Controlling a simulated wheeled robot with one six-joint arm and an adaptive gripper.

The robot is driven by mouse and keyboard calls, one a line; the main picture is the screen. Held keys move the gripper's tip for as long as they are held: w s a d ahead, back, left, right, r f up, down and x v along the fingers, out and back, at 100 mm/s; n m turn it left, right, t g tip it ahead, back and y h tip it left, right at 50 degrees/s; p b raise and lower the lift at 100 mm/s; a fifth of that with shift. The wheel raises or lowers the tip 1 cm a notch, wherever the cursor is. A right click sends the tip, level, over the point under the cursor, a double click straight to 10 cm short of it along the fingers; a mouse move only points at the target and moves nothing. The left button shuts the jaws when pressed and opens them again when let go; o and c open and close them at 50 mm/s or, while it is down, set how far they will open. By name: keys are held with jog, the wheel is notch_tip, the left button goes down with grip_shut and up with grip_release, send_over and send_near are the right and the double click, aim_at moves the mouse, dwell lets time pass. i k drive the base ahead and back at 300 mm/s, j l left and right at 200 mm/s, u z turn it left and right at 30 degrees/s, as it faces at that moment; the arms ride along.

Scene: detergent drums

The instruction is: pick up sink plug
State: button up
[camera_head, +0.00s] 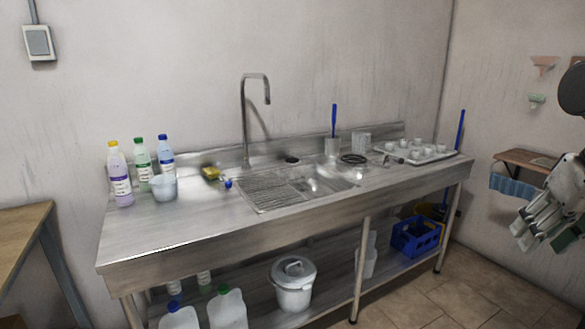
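A small dark round piece (292,160), which looks like the sink plug, lies on the steel counter behind the sink basin (325,180), to the right of the tap (244,120). It is too small to make out in detail. My gripper (530,240) hangs at the right edge of the view, in front of the right wall and well away from the plug. Its fingers are seen at an angle, so I cannot tell whether they are open or shut. I see nothing held in it.
Bottles (121,175) and a bowl (163,187) stand at the counter's left. A sponge (210,173) lies left of the drainboard. A dark coil (353,159) and a tray of cups (425,156) are at the right. A wooden table (22,225) stands at far left.

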aim_at(291, 160)
jog(key=i+l+u, duration=0.15)
jog(key=u, duration=0.75)
jog(key=i+l+u, duration=0.15)
jog(key=l, duration=0.15)
jog(key=i+l+u, duration=0.2)
jog(key=l, duration=0.15)
jog(key=i+l+u, duration=0.15)
jog(key=l, duration=0.2)
jog(key=i+l+u, duration=0.15)
jog(key=l, duration=0.2)
jog(key=i+l, duration=0.1)
jog(key=l, duration=0.35)
jog(key=i+l, duration=0.1)
jog(key=l, duration=0.3)
jog(key=l+u, duration=0.1)
jog(key=l, duration=0.35)
jog(key=i, duration=0.05)
